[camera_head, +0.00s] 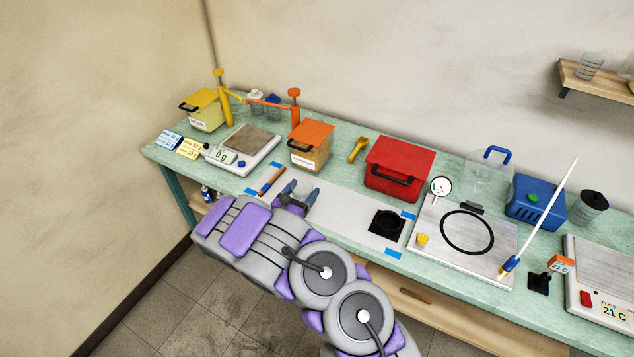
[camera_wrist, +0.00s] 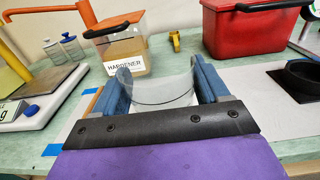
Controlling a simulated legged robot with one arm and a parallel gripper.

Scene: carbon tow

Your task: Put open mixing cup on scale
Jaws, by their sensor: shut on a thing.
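My gripper (camera_head: 298,194) is over the front part of the bench, to the right of and nearer than the scale. In the wrist view its two blue fingers (camera_wrist: 160,85) are shut on a clear, open mixing cup (camera_wrist: 158,88). The cup is see-through, and its lower part is hidden behind the gripper's dark bar. The scale (camera_head: 262,153) stands at the left end of the bench, with a brown square plate and a display reading 0 g. Part of the scale (camera_wrist: 62,92) shows at the left of the wrist view. The cup is apart from the scale.
An orange-lidded hardener container (camera_head: 310,155) stands right of the scale, with an orange dispenser (camera_head: 294,108) behind. A yellow dispenser (camera_head: 226,105) stands behind the scale. A wooden-handled tool (camera_head: 270,182) lies between gripper and scale. A red box (camera_head: 398,165) is further right.

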